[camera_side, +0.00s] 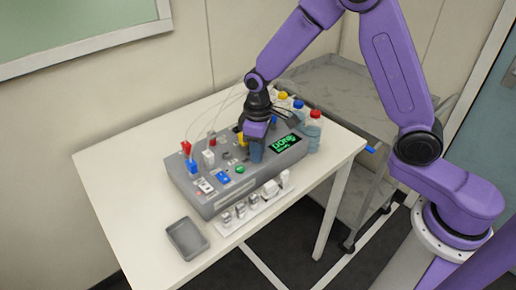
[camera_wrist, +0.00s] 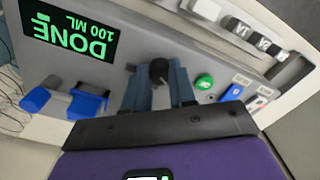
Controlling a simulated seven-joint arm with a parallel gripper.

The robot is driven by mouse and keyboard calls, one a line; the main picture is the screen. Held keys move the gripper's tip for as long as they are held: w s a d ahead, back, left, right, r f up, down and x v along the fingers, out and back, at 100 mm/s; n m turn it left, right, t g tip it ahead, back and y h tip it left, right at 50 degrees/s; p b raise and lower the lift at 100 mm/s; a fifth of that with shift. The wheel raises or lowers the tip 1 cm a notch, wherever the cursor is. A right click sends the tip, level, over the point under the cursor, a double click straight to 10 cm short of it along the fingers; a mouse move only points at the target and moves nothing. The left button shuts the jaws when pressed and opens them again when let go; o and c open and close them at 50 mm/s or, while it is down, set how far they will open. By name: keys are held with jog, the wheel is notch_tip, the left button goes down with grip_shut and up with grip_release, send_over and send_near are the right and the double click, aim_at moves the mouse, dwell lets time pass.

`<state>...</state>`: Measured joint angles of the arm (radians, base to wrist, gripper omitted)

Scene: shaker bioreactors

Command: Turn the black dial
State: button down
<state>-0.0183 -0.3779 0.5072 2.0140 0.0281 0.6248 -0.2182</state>
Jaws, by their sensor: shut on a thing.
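The black dial (camera_wrist: 159,71) is on the grey control box (camera_side: 195,202). In the wrist view it sits between the tips of the two blue-grey fingers of my gripper (camera_wrist: 160,84), which is shut on it. In the side view my gripper (camera_side: 256,150) points down onto the box top and hides the dial. A screen (camera_wrist: 75,32) next to the dial reads "DONE 100 ML" in green; it also shows in the side view (camera_side: 285,143).
A green button (camera_wrist: 204,81) and blue clamps (camera_wrist: 88,104) are near my fingers. Bottles with coloured caps (camera_side: 314,130) stand behind the box, and small vials (camera_side: 240,209) in front. A grey tray (camera_side: 186,238) lies on the white table (camera_side: 120,200). The table's left side is clear.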

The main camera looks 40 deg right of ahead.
jog(key=shift+w, duration=0.1)
jog(key=c, duration=0.9)
grip_release()
jog(key=shift+r, duration=0.1)
notch_tip(320, 180, up, 17)
jog(key=shift+d+r, duration=0.1)
jog(key=shift+r, duration=0.05)
jog(key=s+d+f+n, duration=0.2)
jog(key=s, duration=0.7)
jog(key=s+d+f+n, duration=0.2)
jog(key=s+d, duration=0.1)
jog(key=s, duration=0.7)
jog(key=s+d+f+n, duration=0.1)
jog(key=s+d+f, duration=0.1)
jog(key=s, duration=0.7)
jog(key=shift+s+d+f+n, duration=0.2)
jog(key=shift+s+d+n, duration=0.2)
jog(key=shift+d, duration=0.2)
